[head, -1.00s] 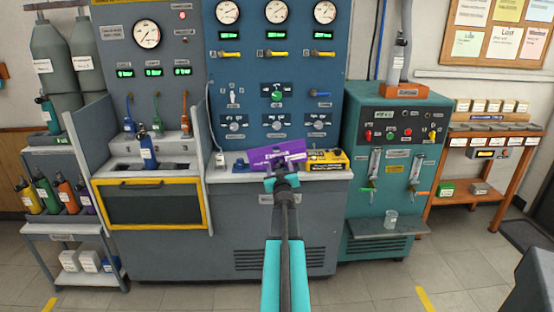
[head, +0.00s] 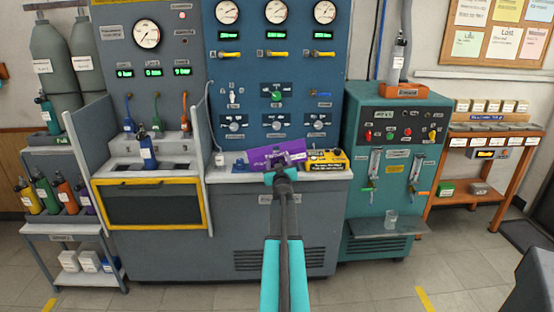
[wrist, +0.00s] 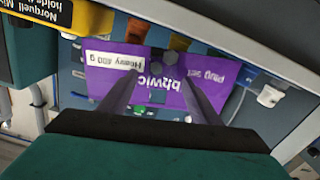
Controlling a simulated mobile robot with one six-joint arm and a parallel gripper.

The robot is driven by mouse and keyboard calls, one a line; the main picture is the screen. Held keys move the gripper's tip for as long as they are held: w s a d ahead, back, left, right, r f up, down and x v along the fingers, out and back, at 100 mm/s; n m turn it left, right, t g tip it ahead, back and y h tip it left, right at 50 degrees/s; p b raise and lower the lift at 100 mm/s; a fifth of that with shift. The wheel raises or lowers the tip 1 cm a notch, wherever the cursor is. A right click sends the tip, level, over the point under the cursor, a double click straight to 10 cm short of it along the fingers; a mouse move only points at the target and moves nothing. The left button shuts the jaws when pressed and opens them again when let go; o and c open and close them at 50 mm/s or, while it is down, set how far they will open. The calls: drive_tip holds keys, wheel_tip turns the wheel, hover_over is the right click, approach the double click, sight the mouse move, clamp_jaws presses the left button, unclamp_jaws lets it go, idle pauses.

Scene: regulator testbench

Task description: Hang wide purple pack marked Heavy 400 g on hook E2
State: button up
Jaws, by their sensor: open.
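The wide purple pack (head: 262,157) is at the bench counter below the blue panel, slightly tilted in the head view. In the wrist view the pack (wrist: 200,95) appears upside down, with a white label reading "Heavy 400 g". My gripper (head: 279,163) is in front of the pack. In the wrist view its two fingers (wrist: 163,88) are spread apart and overlap the pack's face. I cannot tell whether they touch it. Hook E2 cannot be made out in either view.
A yellow box (head: 326,160) stands just right of the pack on the counter (head: 225,177). The blue panel (head: 277,75) with gauges and knobs rises behind. A teal cabinet (head: 385,200) stands to the right, and a grey bench with a yellow-framed front (head: 152,183) to the left.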

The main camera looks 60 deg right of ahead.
sight(279, 153)
clamp_jaws()
idle(0.3)
drive_tip(key=shift+r, duration=0.15)
drive_tip(key=shift+r+p, duration=1.25)
drive_tip(key=shift+r, duration=0.5)
drive_tip(key=r+p+v, duration=0.1)
drive_tip(key=v, duration=1.5)
drive_tip(key=shift+r, duration=0.2)
drive_tip(key=shift+w+a, duration=0.1)
drive_tip(key=shift+w, duration=0.05)
